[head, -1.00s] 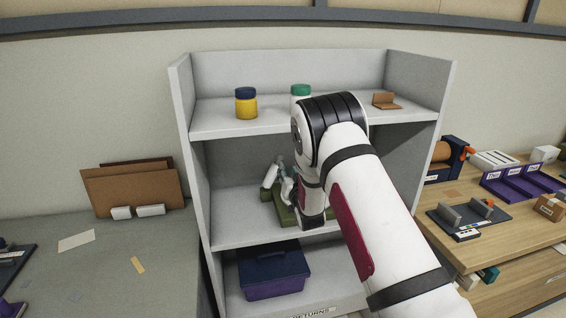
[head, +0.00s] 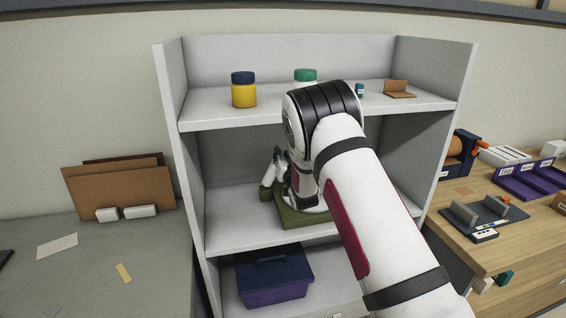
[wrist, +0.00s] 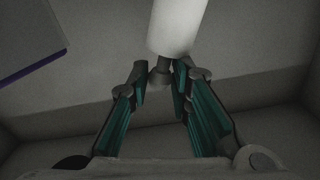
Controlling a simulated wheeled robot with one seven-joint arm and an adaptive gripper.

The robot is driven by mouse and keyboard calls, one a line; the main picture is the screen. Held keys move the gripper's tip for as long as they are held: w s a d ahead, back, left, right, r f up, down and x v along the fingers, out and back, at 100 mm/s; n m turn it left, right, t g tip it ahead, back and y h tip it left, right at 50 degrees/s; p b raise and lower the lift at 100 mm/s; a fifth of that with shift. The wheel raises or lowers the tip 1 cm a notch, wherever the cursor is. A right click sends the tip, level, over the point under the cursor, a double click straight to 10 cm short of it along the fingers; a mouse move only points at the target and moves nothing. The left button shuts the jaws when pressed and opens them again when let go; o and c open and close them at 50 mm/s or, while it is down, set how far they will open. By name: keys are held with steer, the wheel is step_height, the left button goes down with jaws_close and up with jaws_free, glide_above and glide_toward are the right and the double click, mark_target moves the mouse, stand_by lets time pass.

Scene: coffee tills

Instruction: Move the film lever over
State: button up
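An olive-green device (head: 306,218) stands on the middle shelf, partly hidden behind my arm. My gripper (head: 274,166) is at its left rear side in the head view, and its fingertips are hard to make out there. In the wrist view my gripper (wrist: 160,75) has its two teal-padded fingers apart. A white cylinder (wrist: 178,25) on a short grey stem shows just beyond the fingertips, with the stem's end between them. It may be the film lever, but I cannot tell for sure. No firm contact with the fingers is visible.
The grey shelf unit (head: 172,125) encloses the device with side walls and an upper shelf. A yellow jar (head: 244,92), a green-capped jar (head: 305,76) and a brown stand (head: 399,90) sit above. A purple box (head: 272,275) is below. Side benches hold other items.

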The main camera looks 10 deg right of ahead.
steer(key=shift+s+r, duration=0.1)
steer(key=shift+r, duration=0.1)
steer(key=shift+c, duration=0.3)
steer(key=a, duration=0.2)
steer(key=a+r, duration=0.1)
steer(key=a, duration=0.1)
steer(key=shift+a, duration=0.1)
stand_by(0.5)
